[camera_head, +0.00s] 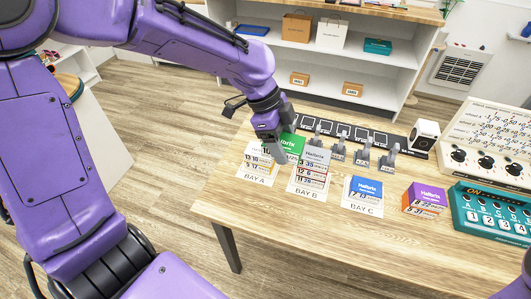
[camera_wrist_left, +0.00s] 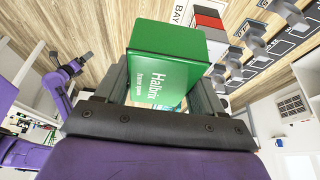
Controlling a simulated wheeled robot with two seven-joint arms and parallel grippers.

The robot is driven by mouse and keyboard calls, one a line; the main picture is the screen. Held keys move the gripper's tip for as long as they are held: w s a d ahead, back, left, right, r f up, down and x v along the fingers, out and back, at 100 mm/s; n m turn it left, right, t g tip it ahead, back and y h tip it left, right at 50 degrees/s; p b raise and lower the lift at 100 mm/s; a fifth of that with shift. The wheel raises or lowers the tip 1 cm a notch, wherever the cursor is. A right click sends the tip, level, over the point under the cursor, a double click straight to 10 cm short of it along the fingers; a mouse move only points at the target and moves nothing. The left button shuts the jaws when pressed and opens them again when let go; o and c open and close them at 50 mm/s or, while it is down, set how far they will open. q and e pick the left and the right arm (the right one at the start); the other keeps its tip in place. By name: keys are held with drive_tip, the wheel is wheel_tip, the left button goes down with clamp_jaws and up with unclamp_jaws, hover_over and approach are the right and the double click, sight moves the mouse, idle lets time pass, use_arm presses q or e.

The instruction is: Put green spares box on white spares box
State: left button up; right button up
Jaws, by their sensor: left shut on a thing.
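The green spares box (camera_head: 291,143) is held in my left gripper (camera_head: 279,146), above the table between BAY A and BAY B. In the left wrist view the green box (camera_wrist_left: 165,68) fills the space between the fingers, its white "Halbrix" lettering facing the camera. A pale grey-white box (camera_head: 317,156), apparently the white spares box, tops the stack at BAY B, just right of the green box. The gap between the two boxes is hard to judge. My right gripper is not in view.
A box at BAY A (camera_head: 257,156) is partly behind my gripper. A blue-topped box (camera_head: 367,187) stands at BAY C, and a purple-orange box (camera_head: 424,196) right of it. Several grey upright fixtures (camera_head: 363,153) stand behind the bays. A teal switch panel (camera_head: 487,211) stands at right.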

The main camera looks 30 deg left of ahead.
use_arm(q)
drive_tip(key=w+a+f, duration=0.2)
drive_tip(key=f, duration=0.1)
drive_tip(key=w+a+f+p, duration=0.1)
drive_tip(key=w+a+f, duration=0.2)
drive_tip(key=w+a+f+p, duration=0.1)
drive_tip(key=w+a+f, duration=0.1)
drive_tip(key=a+f, duration=0.1)
drive_tip(key=shift+w+a, duration=0.25)
drive_tip(key=shift+w, duration=0.05)
wheel_tip(320, 180, down, 3)
drive_tip(key=shift+r, duration=0.15)
drive_tip(key=shift+d+f, duration=0.1)
drive_tip(key=shift+f, duration=0.15)
drive_tip(key=o, duration=1.1)
drive_tip(key=shift+r, duration=0.1)
